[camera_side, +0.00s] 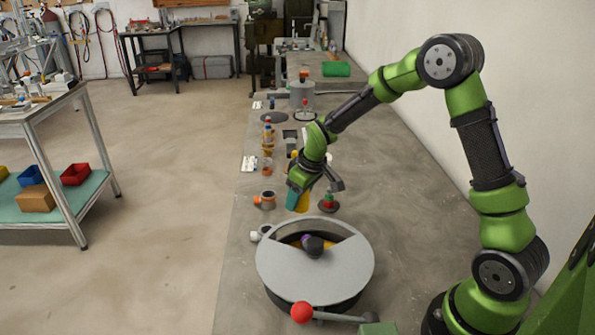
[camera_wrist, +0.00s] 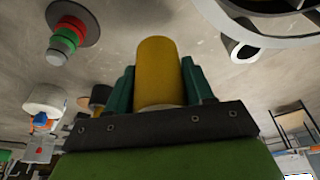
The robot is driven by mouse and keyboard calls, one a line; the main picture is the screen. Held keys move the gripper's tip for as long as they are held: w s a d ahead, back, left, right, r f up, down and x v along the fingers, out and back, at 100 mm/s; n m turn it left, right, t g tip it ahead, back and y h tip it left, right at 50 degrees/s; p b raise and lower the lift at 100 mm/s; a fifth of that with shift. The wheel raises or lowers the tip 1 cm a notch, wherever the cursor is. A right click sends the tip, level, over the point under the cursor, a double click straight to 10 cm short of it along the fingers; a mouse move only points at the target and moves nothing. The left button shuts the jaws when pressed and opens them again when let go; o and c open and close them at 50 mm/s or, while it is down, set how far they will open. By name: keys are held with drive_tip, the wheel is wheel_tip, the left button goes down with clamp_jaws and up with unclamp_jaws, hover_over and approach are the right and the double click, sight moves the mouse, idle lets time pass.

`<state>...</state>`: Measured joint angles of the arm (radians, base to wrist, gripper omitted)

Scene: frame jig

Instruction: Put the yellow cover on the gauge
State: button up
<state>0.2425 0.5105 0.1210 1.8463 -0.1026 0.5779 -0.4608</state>
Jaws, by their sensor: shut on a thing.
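My gripper (camera_wrist: 158,82) is shut on the yellow cover (camera_wrist: 158,68), a plain cylinder held between its two teal fingers. In the side view my gripper (camera_side: 299,196) holds the yellow cover (camera_side: 303,203) over the bench, just left of a small stepped piece with red and green bands (camera_side: 328,201) on a dark round base. This piece may be the gauge; no label shows. It also appears at the upper left of the wrist view (camera_wrist: 66,38), apart from the cover, with nothing over it. The cover's height above the bench is hard to tell.
A large grey round drum (camera_side: 315,275) with a partly open top and a red-knobbed lever (camera_side: 302,312) stands in front. An orange and grey fitting (camera_side: 265,200) lies to the left. Several small parts line the bench's left edge behind. The bench's right side is clear.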

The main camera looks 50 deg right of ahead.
wheel_tip(320, 180, up, 7)
drive_tip(key=shift+r, duration=0.1)
idle(0.3)
drive_tip(key=shift+m, duration=0.5)
drive_tip(key=d, duration=0.3)
drive_tip(key=s+d, duration=0.1)
drive_tip(key=d, duration=0.6)
drive_tip(key=shift+s+d+r, duration=0.2)
drive_tip(key=shift+s+r, duration=0.15)
drive_tip(key=shift+r, duration=0.05)
drive_tip(key=shift+n, duration=0.4)
drive_tip(key=shift+f, duration=2.45)
drive_tip(key=shift+f, duration=0.15)
